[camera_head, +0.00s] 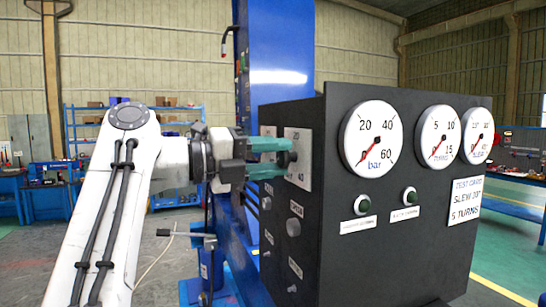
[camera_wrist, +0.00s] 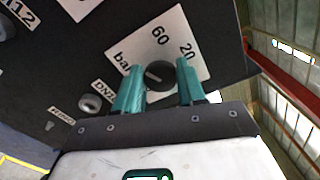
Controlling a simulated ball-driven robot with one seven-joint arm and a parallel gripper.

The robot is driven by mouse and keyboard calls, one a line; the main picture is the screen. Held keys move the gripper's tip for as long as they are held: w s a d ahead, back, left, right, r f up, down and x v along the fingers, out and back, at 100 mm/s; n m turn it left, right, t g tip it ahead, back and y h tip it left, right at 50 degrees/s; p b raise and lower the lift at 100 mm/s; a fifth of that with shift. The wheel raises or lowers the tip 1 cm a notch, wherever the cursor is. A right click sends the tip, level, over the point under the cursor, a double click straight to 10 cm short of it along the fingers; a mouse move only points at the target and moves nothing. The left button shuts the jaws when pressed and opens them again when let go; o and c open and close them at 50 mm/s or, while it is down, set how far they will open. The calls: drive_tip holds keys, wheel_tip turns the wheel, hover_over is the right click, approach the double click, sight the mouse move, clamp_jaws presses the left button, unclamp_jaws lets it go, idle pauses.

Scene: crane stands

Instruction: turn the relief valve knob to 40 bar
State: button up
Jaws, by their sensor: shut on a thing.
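The relief valve knob (camera_wrist: 158,76) is small, round and dark, with a pale line across its face. It sits on a white scale plate (camera_wrist: 135,44) reading "bar", 60 and 20 in the wrist view; other marks are hidden. My gripper (camera_wrist: 160,70) has its teal fingers on either side of the knob, shut on it. In the head view my gripper (camera_head: 284,157) reaches the plate (camera_head: 303,150) on the panel's left face, and its fingers partly hide the knob. The bar gauge (camera_head: 374,138) has its red needle pointing down-left, below the 20 mark.
Another knob (camera_head: 293,227) sits below the plate. A blue column (camera_head: 279,60) stands behind. Open floor lies to the left.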

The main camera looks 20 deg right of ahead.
drive_tip(key=o, duration=1)
drive_tip(key=shift+o, duration=0.2)
drive_tip(key=a+b, duration=0.2)
drive_tip(key=a, duration=0.9)
